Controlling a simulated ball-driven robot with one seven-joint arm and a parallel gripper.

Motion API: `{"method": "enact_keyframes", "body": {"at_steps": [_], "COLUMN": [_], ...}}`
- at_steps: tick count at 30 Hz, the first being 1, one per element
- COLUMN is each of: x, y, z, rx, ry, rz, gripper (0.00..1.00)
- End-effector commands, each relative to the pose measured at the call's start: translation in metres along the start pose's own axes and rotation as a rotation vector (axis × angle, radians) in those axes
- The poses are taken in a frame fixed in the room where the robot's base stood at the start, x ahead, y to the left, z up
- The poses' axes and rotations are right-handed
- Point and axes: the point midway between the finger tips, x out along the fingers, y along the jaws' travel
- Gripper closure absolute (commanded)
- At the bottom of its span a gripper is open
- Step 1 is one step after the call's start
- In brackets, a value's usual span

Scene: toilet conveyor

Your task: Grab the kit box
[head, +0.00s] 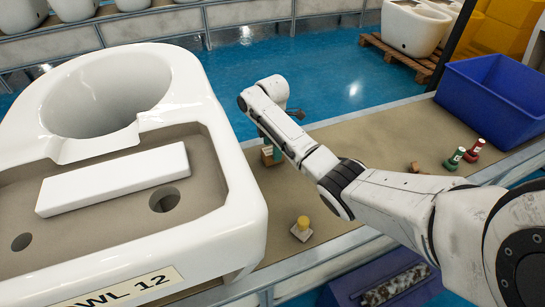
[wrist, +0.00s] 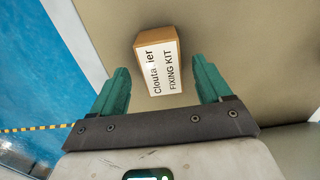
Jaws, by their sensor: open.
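The kit box (wrist: 157,68) is a small brown cardboard box with a white label reading "FIXING KIT". In the wrist view it lies on the belt just ahead of my gripper (wrist: 160,92), roughly centred between the two green fingers. My gripper is open, with a finger on either side of the box's near end and a gap visible on both sides. In the head view the box (head: 267,156) shows beside the white toilet bowl, partly hidden by my gripper (head: 275,143).
The white toilet bowl (head: 240,210) stands close on the left. A yellow-topped piece (head: 302,228) sits nearer on the belt (head: 390,135). Red and green bottles (head: 464,155), a small brown block (head: 414,168) and a blue crate (head: 495,100) are on the right.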

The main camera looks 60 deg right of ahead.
Motion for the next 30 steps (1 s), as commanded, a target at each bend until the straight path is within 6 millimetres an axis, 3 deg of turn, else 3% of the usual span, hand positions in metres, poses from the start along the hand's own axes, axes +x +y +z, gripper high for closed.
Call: {"method": "enact_keyframes", "body": {"at_steps": [1,5,13,30], "x": [0.013,0.029,0.031,0.031], "y": [-0.002,-0.002,-0.002,-0.001], "z": [0.001,0.001,0.001,0.001], "rx": [0.001,0.000,0.000,0.000], "ry": [0.000,-0.001,0.000,0.000], "rz": [-0.002,-0.001,0.000,0.000], "gripper": [0.22,0.22,0.22,0.77]}}
